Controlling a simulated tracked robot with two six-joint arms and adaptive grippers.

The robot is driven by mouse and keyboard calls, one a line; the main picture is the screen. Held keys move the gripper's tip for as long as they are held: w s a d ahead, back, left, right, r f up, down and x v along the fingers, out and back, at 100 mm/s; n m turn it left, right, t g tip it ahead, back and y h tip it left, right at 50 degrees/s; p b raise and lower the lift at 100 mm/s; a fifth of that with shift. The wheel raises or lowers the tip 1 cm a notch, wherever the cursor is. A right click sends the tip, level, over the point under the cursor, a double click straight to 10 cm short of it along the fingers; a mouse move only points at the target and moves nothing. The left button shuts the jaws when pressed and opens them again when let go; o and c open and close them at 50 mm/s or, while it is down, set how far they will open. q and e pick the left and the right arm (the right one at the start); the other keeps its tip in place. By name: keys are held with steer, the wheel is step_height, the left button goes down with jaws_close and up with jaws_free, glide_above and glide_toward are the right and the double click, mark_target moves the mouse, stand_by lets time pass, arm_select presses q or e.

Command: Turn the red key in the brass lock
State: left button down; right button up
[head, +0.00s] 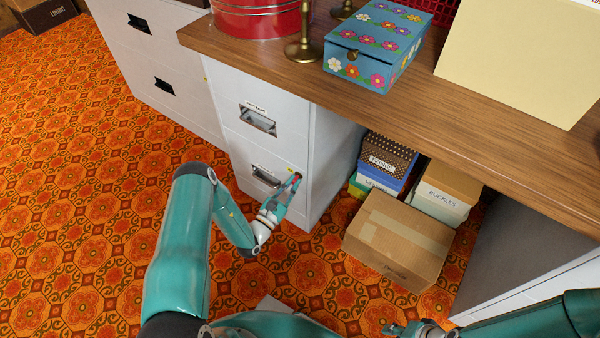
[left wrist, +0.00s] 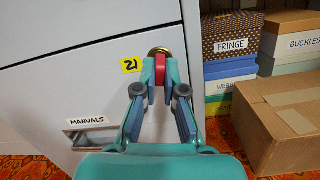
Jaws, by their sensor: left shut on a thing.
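The red key (left wrist: 160,69) stands in the brass lock (left wrist: 158,52) on the front of a grey filing cabinet (head: 237,151), near the right edge of its lower drawer. My left gripper (head: 295,181) is at the lock. In the left wrist view its fingers (left wrist: 160,82) are shut on the key, one on each side. The fingers hide part of the key, and only the top rim of the lock shows. My right gripper (head: 405,329) is low in the head view, away from the cabinet, and too small and cut off to judge.
The drawer labelled MANUALS has a handle (left wrist: 90,137). A cardboard box (head: 398,239) and labelled boxes stand right of the cabinet, under the wooden tabletop (head: 420,115). The patterned floor at left is clear.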

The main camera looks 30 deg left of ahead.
arm_select(q)
steer(key=shift+a+m+h, duration=0.15)
steer(key=shift+m+h, duration=0.35)
steer(key=shift+m, duration=1.4)
steer(key=shift+m+h+p, duration=0.4)
steer(key=shift+m+p, duration=0.1)
steer(key=shift+m, duration=1.2)
